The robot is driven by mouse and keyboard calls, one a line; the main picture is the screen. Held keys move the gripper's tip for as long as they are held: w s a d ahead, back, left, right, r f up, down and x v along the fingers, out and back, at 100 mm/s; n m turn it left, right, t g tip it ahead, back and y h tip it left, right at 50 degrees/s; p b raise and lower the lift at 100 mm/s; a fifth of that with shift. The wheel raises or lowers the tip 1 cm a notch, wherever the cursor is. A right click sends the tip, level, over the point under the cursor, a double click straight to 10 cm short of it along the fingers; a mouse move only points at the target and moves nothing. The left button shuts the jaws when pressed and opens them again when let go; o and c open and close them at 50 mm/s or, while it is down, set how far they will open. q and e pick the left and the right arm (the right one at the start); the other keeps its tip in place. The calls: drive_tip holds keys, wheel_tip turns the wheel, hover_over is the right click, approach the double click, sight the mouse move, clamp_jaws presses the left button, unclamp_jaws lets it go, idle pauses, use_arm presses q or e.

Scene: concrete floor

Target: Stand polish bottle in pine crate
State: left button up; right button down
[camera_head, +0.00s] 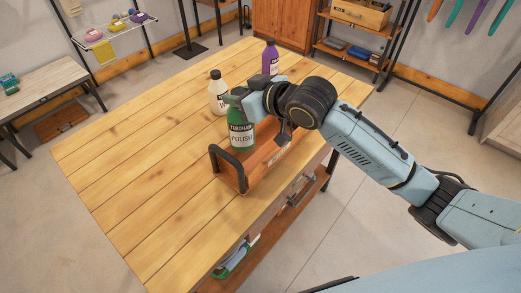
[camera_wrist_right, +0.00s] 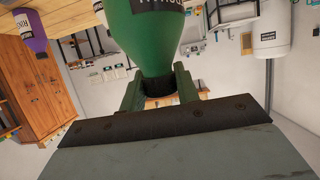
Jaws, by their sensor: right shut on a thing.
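The green polish bottle (camera_head: 241,136) with a white label is upright in the head view. My right gripper (camera_head: 237,97) is shut on its top. In the right wrist view the gripper's fingers (camera_wrist_right: 158,88) are closed around the dark neck of the green bottle (camera_wrist_right: 158,35). The pine crate (camera_head: 262,158), a long wooden box with dark handles, sits at the table's right edge. The bottle is at the crate's near-left part, behind the handle. Its base is hidden, so I cannot tell whether it touches the crate's floor. My left gripper is not in view.
A white bottle (camera_head: 218,93) stands on the wooden table (camera_head: 130,170) just behind the green one. A purple bottle (camera_head: 270,58) stands farther back. The table's left and near parts are clear.

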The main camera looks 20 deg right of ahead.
sight(242, 129)
drive_tip(key=shift+w+f+b, duration=0.3)
drive_tip(key=shift+f+b, duration=0.1)
drive_tip(key=shift+f, duration=0.4)
wheel_tip(242, 129, down, 10)
drive_tip(key=shift+r+b, duration=0.1)
drive_tip(key=shift+b, duration=0.2)
drive_tip(key=c, duration=1.5)
unclamp_jaws()
drive_tip(key=shift+f, duration=0.3)
drive_tip(key=o, duration=0.5)
drive_tip(key=shift+c, duration=0.2)
drive_tip(key=shift+r, duration=0.25)
drive_tip(key=v, duration=1.2)
drive_tip(key=shift+f, duration=0.1)
